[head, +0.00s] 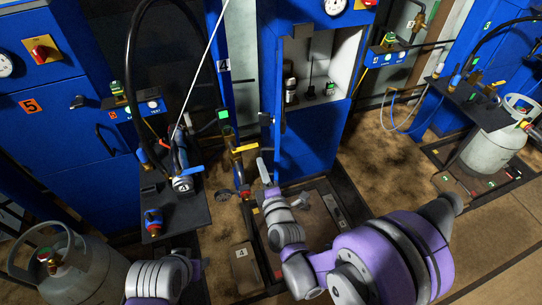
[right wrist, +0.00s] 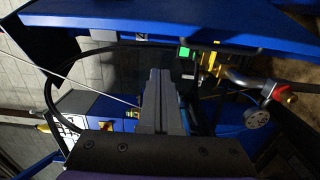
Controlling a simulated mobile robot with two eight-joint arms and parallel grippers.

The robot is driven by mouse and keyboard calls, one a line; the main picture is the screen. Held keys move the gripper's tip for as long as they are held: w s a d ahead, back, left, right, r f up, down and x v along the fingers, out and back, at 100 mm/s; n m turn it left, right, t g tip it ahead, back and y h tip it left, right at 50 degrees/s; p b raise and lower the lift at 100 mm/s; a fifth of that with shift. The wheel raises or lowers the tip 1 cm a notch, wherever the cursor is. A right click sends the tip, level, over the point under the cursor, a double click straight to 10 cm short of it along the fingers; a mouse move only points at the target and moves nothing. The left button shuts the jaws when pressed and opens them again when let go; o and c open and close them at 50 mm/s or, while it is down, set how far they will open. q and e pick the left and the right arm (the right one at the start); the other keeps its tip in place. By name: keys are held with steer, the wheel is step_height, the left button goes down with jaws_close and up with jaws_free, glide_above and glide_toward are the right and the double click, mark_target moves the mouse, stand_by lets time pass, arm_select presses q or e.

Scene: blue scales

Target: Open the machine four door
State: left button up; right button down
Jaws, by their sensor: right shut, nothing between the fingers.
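The blue machine four cabinet (head: 312,140) stands at the middle of the head view. Its upper compartment (head: 345,60) is exposed, with small bottles inside. A blue door panel (head: 268,70) appears nearly edge-on at the compartment's left side, swung outward, with a small handle (head: 265,118) on it. My right gripper (head: 263,168) is shut and empty, in front of and below the door. In the right wrist view its fingers (right wrist: 158,90) are together, below a wide blue panel (right wrist: 200,18).
A dark shelf (head: 165,215) with a hose and valves projects left of the right gripper. A yellow valve (head: 245,148) and a green tag (head: 223,114) are close by. Gas cylinders stand at the lower left (head: 90,270) and right (head: 490,150). Floor (head: 385,170) is open right of the cabinet.

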arm_select(q)
steer(key=shift+r+p, duration=0.4)
steer(key=shift+r, duration=0.1)
arm_select(e)
steer(key=shift+w+d, duration=1.45)
steer(key=shift+w, duration=0.15)
arm_select(q)
steer(key=shift+d, duration=0.1)
arm_select(e)
steer(key=shift+d, duration=0.15)
